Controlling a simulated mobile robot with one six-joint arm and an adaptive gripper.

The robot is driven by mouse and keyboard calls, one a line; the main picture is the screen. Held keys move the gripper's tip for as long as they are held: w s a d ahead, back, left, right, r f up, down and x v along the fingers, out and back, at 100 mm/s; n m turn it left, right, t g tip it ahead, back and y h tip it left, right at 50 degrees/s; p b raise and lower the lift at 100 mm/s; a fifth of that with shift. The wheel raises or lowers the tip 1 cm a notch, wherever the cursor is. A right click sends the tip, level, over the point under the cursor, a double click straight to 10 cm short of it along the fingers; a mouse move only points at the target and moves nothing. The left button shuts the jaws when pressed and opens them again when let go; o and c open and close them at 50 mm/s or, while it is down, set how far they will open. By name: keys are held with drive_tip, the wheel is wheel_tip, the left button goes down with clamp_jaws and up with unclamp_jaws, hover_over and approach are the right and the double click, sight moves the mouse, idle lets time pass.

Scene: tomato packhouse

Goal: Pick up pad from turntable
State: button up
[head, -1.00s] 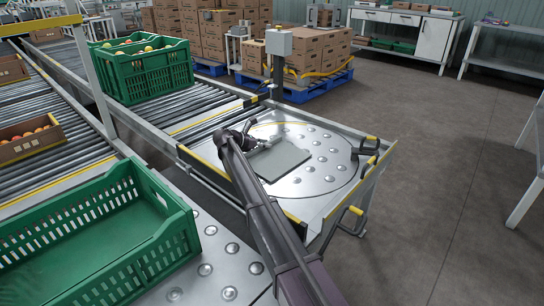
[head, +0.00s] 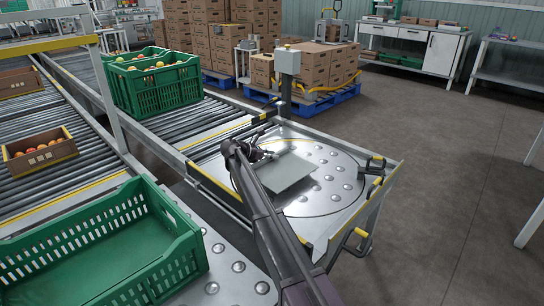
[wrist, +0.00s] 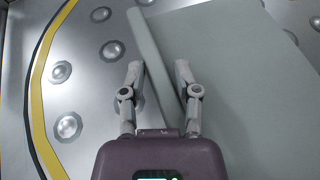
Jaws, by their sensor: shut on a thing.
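The pad (head: 287,173) is a flat grey-green sheet over the studded metal turntable (head: 335,187). It looks slightly tilted in the head view; I cannot tell whether it is fully clear of the surface. My gripper (head: 267,154) is at its far left edge. In the wrist view, my gripper (wrist: 158,78) has one finger on each side of the pad's thick edge strip, shut on it. The rest of the pad (wrist: 235,75) spreads to the right, partly under the right finger. The pad's underside is hidden.
A green crate (head: 187,240) stands at the front left, and another with fruit (head: 160,90) on the roller conveyor. A post with a grey box (head: 288,62) rises behind the turntable. Yellow-black handles (head: 375,165) edge its right side. The floor to the right is clear.

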drive_tip(key=shift+r+p, duration=3)
drive_tip(key=shift+r, duration=0.45)
